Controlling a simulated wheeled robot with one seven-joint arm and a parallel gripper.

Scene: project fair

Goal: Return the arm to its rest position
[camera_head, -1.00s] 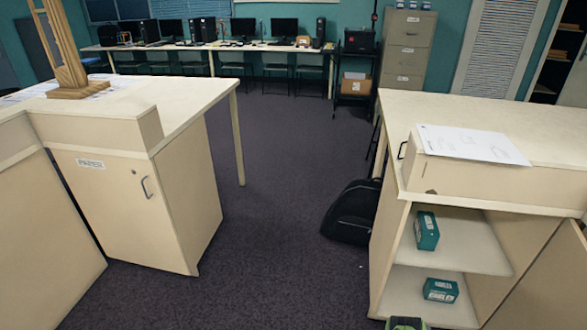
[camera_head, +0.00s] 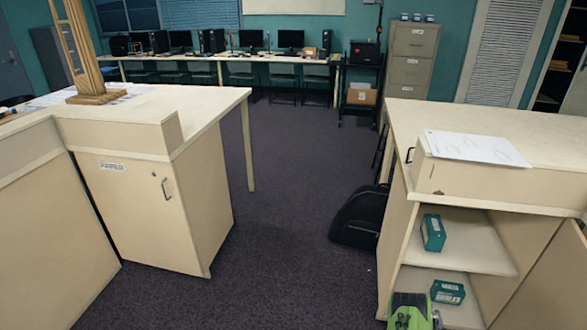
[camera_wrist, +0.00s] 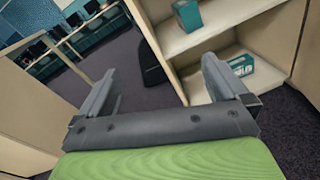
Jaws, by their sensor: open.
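My gripper (camera_wrist: 160,98) shows in the wrist view with its two grey fingers spread apart and nothing between them. Behind the fingers are the dark carpet and the open shelf unit. In the head view, a green and grey part of my arm (camera_head: 408,312) shows at the bottom edge, in front of the lower shelf. The fingertips cannot be made out in the head view.
A teal box (camera_head: 433,232) is on the upper shelf (camera_head: 470,250), another (camera_head: 448,292) on the lower one. A black bag (camera_head: 358,216) leans by the right counter (camera_head: 505,185). The left counter (camera_head: 205,115) has a closed cupboard. Carpet between the counters is clear.

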